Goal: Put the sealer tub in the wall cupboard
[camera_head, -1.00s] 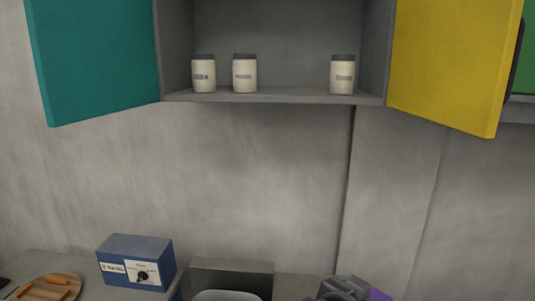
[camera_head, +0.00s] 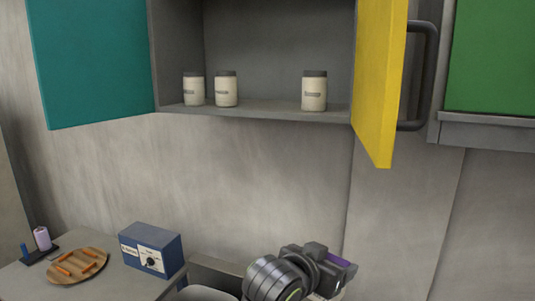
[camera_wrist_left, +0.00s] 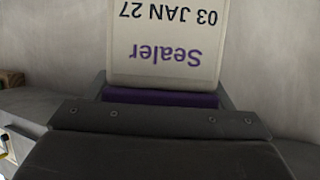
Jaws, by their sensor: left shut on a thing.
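The sealer tub (camera_wrist_left: 165,45) is pale with purple "Sealer" lettering, upside down in the left wrist view, and a purple band at its near end. My left gripper (camera_head: 335,272) is shut on the tub, low in the head view, right of centre. There the arm and gripper hide most of the tub; a purple part shows at the gripper. The wall cupboard (camera_head: 275,113) is above and open, with a teal door (camera_head: 90,60) at left and a yellow door (camera_head: 378,85) at right. My right gripper is not in view.
Three pale jars (camera_head: 314,92) with dark lids stand on the cupboard shelf, two at left and one at right. Bare shelf lies between them. A blue box with a dial (camera_head: 150,250) and a wooden plate (camera_head: 78,266) are on the worktop. A green cupboard door (camera_head: 492,55) is at right.

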